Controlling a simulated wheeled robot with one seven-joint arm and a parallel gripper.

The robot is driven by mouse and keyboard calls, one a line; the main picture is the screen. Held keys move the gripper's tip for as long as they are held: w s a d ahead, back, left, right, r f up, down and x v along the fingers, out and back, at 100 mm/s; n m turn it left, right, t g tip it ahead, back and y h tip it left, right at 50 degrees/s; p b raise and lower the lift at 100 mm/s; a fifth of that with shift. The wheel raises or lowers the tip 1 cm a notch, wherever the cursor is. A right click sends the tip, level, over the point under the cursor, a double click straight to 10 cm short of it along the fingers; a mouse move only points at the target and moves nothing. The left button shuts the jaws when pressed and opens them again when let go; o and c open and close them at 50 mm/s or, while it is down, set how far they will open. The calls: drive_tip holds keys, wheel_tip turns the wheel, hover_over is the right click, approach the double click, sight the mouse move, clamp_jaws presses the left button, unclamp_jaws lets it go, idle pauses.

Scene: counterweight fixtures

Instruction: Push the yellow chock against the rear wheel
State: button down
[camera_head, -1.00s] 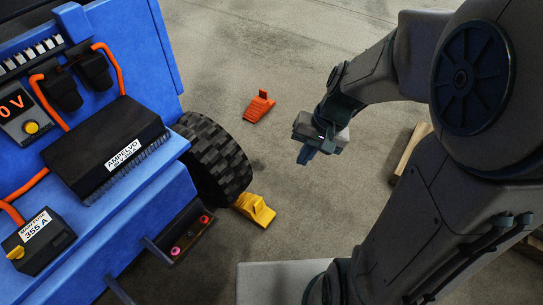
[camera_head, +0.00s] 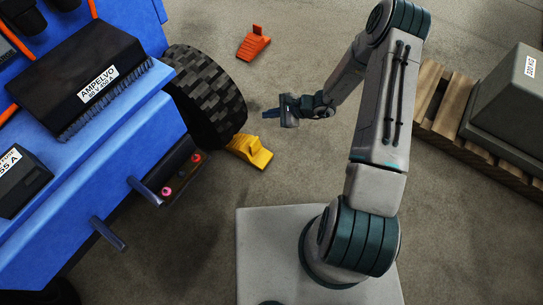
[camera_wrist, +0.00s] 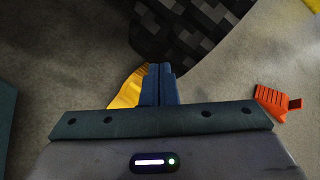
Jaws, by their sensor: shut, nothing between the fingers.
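The yellow chock (camera_head: 251,151) lies on the floor at the foot of the black treaded rear wheel (camera_head: 207,92) of the blue vehicle. Its thin end reaches the tyre's lower edge; I cannot tell whether they touch. My gripper (camera_head: 268,113) is shut and empty, above and to the right of the chock in the head view, pointing left toward the wheel. In the wrist view, the blue fingers (camera_wrist: 158,84) hide part of the chock (camera_wrist: 126,92), and the wheel (camera_wrist: 190,38) is beyond them.
An orange chock (camera_head: 254,43) lies on the floor near the wheel; it also shows in the wrist view (camera_wrist: 277,102). Blue bars (camera_head: 145,191) stick out from the vehicle (camera_head: 75,190). A wooden pallet (camera_head: 440,105) carries a grey block (camera_head: 510,103) at right. The floor between is clear.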

wheel_tip(320, 180, down, 14)
drive_tip(key=m+t+b, duration=0.2)
drive_tip(key=m, duration=0.3)
drive_tip(key=m+t+h+b, duration=0.1)
drive_tip(key=m+h+b, duration=0.15)
drive_tip(key=m, duration=0.25)
approach(256, 151)
drive_tip(key=shift+y, duration=0.25)
drive_tip(key=b+x, duration=0.4)
drive_tip(key=x, duration=0.1)
drive_tip(key=shift+w+f, duration=0.15)
drive_tip(key=shift+f, duration=0.15)
drive_tip(key=shift+w+a+f+b, duration=0.25)
drive_tip(key=shift+w+a+b, duration=0.15)
drive_tip(key=shift+a+b, duration=0.15)
drive_tip(key=shift+r, duration=0.1)
